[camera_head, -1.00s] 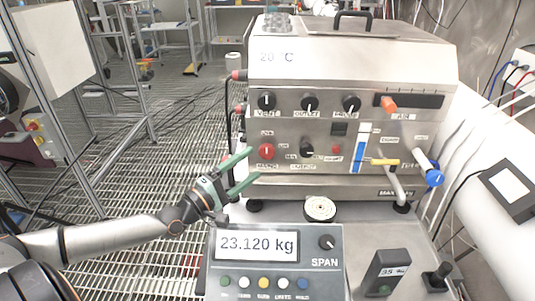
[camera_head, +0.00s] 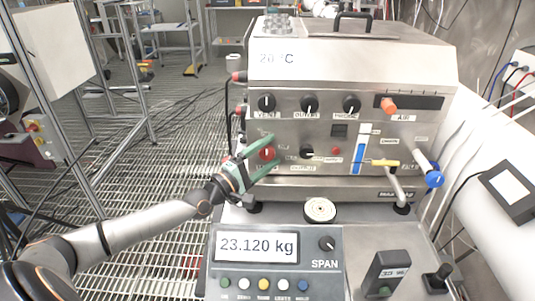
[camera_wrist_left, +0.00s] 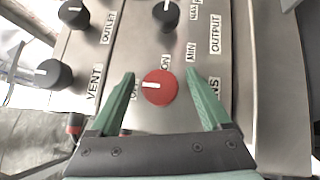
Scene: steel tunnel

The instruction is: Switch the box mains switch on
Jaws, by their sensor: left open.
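The box mains switch is a red round knob (camera_head: 267,153) with a white pointer mark, low on the left of the steel box's front panel (camera_head: 330,180). In the left wrist view the red knob (camera_wrist_left: 160,87) sits between my two green fingertips, its white mark pointing left toward a partly hidden label; "ON" is printed above it. My left gripper (camera_head: 262,156) is open, with one finger on each side of the knob; it also shows in the left wrist view (camera_wrist_left: 160,85). I cannot tell whether the fingers touch it. My right gripper is not in view.
Black knobs (camera_head: 310,103) sit above and right of the red one. A blue lever (camera_head: 360,154) and a blue-ended handle (camera_head: 434,178) are further right. A scale display (camera_head: 257,246) stands in front, with a round white-topped disc (camera_head: 320,209) behind it.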

